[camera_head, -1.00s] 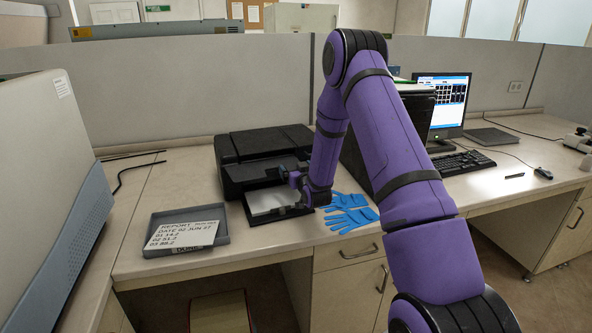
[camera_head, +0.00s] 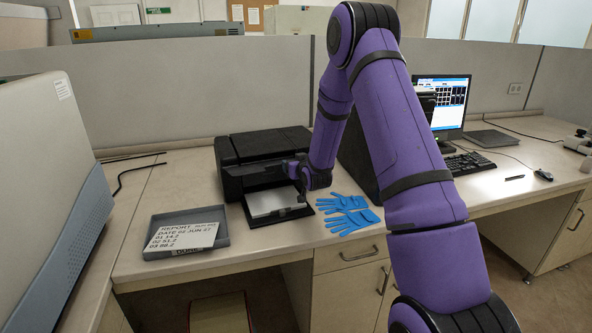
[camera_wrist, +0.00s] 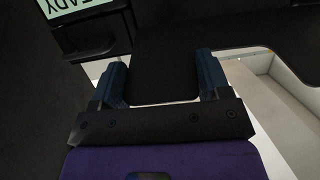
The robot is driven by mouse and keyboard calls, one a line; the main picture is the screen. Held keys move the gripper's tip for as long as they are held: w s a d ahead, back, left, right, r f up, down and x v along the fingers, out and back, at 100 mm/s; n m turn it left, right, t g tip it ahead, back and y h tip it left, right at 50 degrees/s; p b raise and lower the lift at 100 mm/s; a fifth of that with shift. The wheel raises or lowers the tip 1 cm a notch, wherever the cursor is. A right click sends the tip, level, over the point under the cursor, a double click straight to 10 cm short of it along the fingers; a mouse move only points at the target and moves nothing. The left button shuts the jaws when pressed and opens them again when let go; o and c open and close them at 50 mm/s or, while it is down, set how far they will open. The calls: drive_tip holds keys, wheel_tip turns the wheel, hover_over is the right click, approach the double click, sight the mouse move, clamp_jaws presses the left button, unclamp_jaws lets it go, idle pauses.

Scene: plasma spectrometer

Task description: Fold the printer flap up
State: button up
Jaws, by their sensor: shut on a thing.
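The black printer (camera_head: 262,150) stands on the counter. Its front flap (camera_head: 280,217) lies low in front of it, with white paper (camera_head: 268,202) on top. My gripper (camera_head: 301,188) is at the flap's right side, close to the printer's front. In the wrist view my gripper's two blue-grey fingers (camera_wrist: 162,76) stand on either side of a dark flat piece, which I take to be part of the flap. The arm and dark tones hide the exact contact. A display reading "READY" (camera_wrist: 82,10) shows at the top left of the wrist view.
A grey tray (camera_head: 160,252) with a report sheet (camera_head: 186,236) sits left of the printer. Blue gloves (camera_head: 346,212) lie just right of the flap. A monitor (camera_head: 447,100) and keyboard (camera_head: 462,163) stand farther right.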

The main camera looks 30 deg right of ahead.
drive_tip(key=r+g, duration=0.1)
drive_tip(key=w+r+g, duration=0.1)
drive_tip(key=r+g, duration=0.1)
drive_tip(key=g, duration=0.1)
drive_tip(key=shift+w+d+r+y, duration=0.15)
drive_tip(key=shift+w+r+y, duration=0.1)
drive_tip(key=shift+y, duration=0.15)
drive_tip(key=shift+w+r, duration=0.4)
drive_tip(key=shift+r, duration=0.1)
drive_tip(key=shift+d+r, duration=0.1)
drive_tip(key=o, duration=1.3)
drive_tip(key=shift+s, duration=0.1)
drive_tip(key=v, duration=1)
drive_tip(key=shift+s+r, duration=0.15)
drive_tip(key=shift+s, duration=0.05)
